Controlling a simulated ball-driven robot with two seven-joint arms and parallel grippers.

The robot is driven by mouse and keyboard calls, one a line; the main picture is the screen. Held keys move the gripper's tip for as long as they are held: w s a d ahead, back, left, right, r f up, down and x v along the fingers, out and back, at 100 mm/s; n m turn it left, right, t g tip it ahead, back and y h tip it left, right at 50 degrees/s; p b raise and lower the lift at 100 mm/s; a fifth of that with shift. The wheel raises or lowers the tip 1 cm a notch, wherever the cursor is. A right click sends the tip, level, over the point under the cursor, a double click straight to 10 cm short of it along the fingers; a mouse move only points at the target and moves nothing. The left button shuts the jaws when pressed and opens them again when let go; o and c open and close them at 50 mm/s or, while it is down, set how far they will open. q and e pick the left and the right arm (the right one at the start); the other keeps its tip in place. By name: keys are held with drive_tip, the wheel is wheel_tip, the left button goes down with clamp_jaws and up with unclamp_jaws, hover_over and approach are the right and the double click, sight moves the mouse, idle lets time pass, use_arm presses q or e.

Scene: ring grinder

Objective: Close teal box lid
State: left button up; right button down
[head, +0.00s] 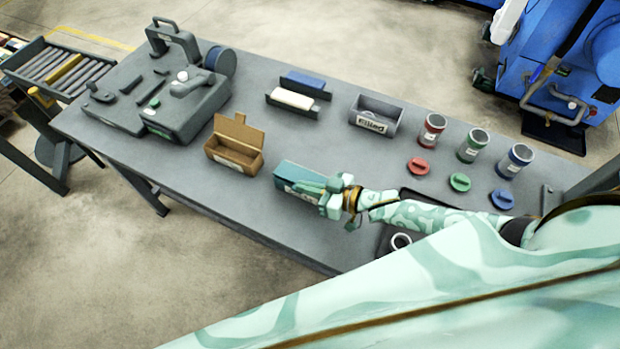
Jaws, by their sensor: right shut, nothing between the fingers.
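The teal box (292,172) stands near the front middle of the grey table (235,205). Its flat teal top shows, and the lid looks down over it, though my gripper hides the right and front parts. I cannot tell whether the lid is fully seated. My right gripper (312,187) reaches in from the right and is shut and empty. Its fingers lie over or against the right side of the teal box; contact is unclear. My left gripper is not in view.
An open brown box (234,155) with raised lid stands just left. A grey bin (375,112) sits behind. Red (432,130), green (473,145) and blue (514,160) canisters stand at right, discs in front. A grey machine (185,110) occupies the table's left end.

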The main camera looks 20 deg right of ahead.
drive_tip(key=shift+s+f, duration=0.1)
drive_tip(key=shift+f, duration=0.15)
drive_tip(key=shift+s+a+f, duration=0.1)
drive_tip(key=shift+a+f, duration=0.1)
drive_tip(key=shift+f, duration=0.2)
idle(0.4)
